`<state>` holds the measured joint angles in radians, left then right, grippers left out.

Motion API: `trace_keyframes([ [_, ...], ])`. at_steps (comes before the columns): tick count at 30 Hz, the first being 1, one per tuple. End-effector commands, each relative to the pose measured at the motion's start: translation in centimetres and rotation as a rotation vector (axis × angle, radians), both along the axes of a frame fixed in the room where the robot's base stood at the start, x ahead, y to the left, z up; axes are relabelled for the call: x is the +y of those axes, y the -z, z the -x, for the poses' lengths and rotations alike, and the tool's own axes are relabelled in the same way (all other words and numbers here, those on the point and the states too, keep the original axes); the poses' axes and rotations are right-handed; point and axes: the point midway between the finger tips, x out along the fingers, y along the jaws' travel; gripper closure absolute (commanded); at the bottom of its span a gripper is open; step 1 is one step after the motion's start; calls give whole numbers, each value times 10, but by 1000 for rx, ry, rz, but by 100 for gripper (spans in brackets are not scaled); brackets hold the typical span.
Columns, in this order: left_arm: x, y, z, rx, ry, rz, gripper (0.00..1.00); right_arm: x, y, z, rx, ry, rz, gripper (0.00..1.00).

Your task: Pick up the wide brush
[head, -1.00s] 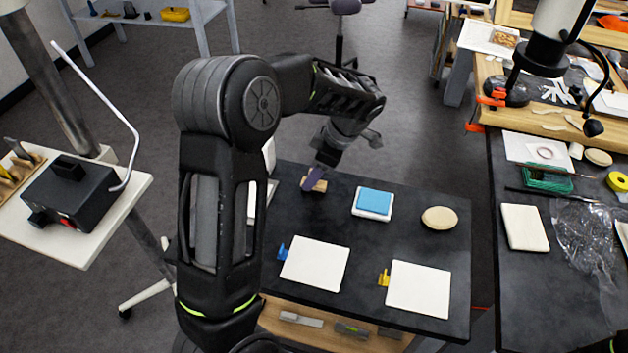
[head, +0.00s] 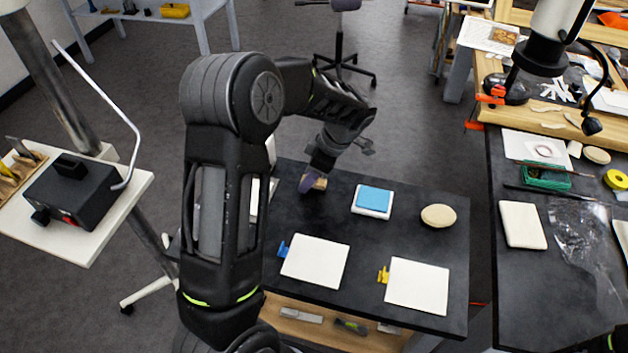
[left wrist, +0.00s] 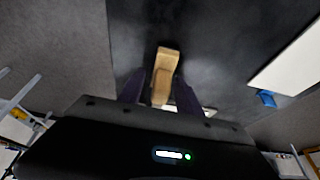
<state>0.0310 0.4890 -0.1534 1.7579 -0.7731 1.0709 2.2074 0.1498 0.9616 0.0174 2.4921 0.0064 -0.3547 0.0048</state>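The fingers stand apart, with a clear gap on the handle's left side; contact on the right side cannot be told. My right gripper is not in view.
A blue pad on a white block (head: 373,200) and an oval tan piece (head: 438,216) lie right of the brush. Two white sheets (head: 315,261) with blue and yellow clips lie nearer. A wooden shelf (head: 330,335) with tools is below. A cluttered bench (head: 505,275) stands right.

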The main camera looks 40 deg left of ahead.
Motion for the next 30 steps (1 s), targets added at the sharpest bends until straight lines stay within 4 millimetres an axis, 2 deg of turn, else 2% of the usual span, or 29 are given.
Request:
trace_keyframes([
  [2, 0, 0, 0, 0, 0, 0, 66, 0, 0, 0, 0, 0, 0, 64],
  [14, 0, 0, 0, 0, 0, 0, 99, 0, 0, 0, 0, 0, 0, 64],
  [26, 0, 0, 0, 0, 0, 0, 100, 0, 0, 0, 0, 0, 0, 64],
  [30, 0, -7, -1, -2, 1, -1, 100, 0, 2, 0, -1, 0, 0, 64],
])
